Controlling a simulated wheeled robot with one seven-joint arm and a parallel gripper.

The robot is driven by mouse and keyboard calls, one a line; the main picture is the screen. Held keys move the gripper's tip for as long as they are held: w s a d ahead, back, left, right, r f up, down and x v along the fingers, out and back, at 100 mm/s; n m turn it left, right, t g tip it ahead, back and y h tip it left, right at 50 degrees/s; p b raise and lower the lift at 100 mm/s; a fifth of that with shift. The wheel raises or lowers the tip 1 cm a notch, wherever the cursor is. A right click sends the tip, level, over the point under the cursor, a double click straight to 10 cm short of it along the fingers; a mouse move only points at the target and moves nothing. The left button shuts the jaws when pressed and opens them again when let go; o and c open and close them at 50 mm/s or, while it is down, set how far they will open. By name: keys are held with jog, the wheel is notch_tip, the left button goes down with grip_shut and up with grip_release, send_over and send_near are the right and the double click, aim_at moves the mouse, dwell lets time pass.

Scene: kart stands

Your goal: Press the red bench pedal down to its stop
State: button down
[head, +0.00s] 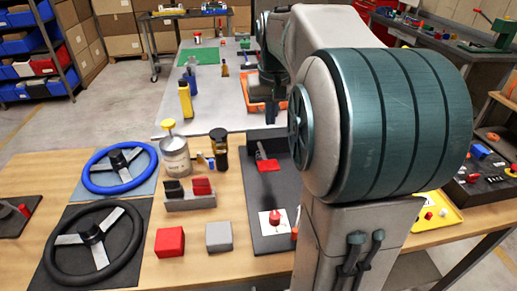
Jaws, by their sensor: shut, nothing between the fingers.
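A red pedal (202,187) stands beside a black pedal (174,190) on a low grey base (190,204), on the wooden bench left of my arm. Both pedals lean at a similar tilt; I cannot tell how far the red one is pressed. Nothing touches it that I can see. My arm fills the right middle of the head view, with its darker links reaching away over the grey table behind.
A red block (170,241) and a grey block (219,237) lie in front of the pedals. A blue steering wheel (120,168) and a black one (94,242) lie left. A yellow-topped canister (174,155) stands behind. A dark board (262,190) with a red lever (267,165) lies right.

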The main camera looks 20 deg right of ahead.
jog(key=shift+d, duration=0.1)
jog(key=shift+w, duration=0.1)
send_over(269, 163)
jog(key=f, duration=1.2)
jog(key=shift+s+f+p, duration=0.2)
jog(key=shift+s+p, duration=0.1)
jog(key=shift+p, duration=0.05)
jog(key=shift+s+a+f, duration=0.1)
jog(key=shift+a+f, duration=0.1)
jog(key=shift+f, duration=0.4)
jog(key=shift+f, duration=0.1)
